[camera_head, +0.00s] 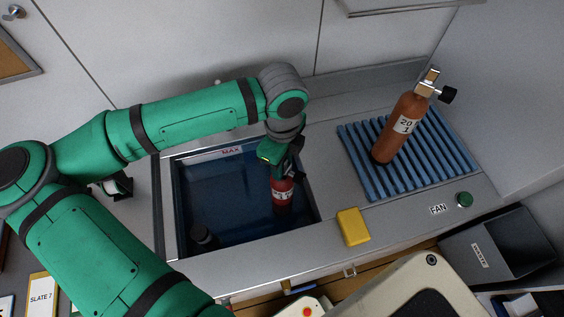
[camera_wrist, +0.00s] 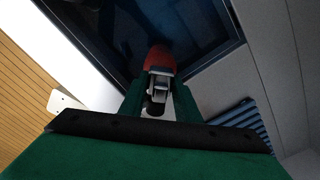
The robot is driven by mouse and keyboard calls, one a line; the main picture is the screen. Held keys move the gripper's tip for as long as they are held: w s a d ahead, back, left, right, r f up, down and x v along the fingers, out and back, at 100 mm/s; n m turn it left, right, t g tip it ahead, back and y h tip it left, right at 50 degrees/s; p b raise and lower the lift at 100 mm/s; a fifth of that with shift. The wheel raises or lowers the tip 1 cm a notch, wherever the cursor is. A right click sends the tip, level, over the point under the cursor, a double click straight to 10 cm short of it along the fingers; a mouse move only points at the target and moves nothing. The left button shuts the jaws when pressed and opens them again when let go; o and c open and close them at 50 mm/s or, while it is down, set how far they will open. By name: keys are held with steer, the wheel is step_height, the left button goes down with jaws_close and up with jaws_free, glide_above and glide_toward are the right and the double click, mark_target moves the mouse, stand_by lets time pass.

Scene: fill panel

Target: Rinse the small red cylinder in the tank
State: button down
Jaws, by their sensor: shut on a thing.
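The small red cylinder (camera_head: 283,196) hangs upright in the tank opening, below my gripper (camera_head: 283,168). My gripper is shut on the cylinder's top end; the fingers partly hide its valve. In the wrist view the red cylinder (camera_wrist: 160,58) shows at the fingertips, with its metal valve towards me and the dark tank beyond. The tank (camera_head: 166,210) is a dark blue basin sunk in the counter, with a MAX mark on its back wall. The cylinder is near the tank's right side. I cannot tell how much of it is under water.
An orange-brown cylinder (camera_head: 397,130) stands on a blue slatted rack (camera_head: 440,150) to the right. A yellow block (camera_head: 352,226) lies on the counter by the tank's front right corner. A grey bin (camera_head: 512,246) stands at right.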

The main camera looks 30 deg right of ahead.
steer(key=shift+w+a, duration=0.35)
steer(key=shift+a, duration=0.75)
stand_by(0.6)
stand_by(0.5)
step_height(320, 180, up, 26)
stand_by(2.0)
stand_by(0.7)
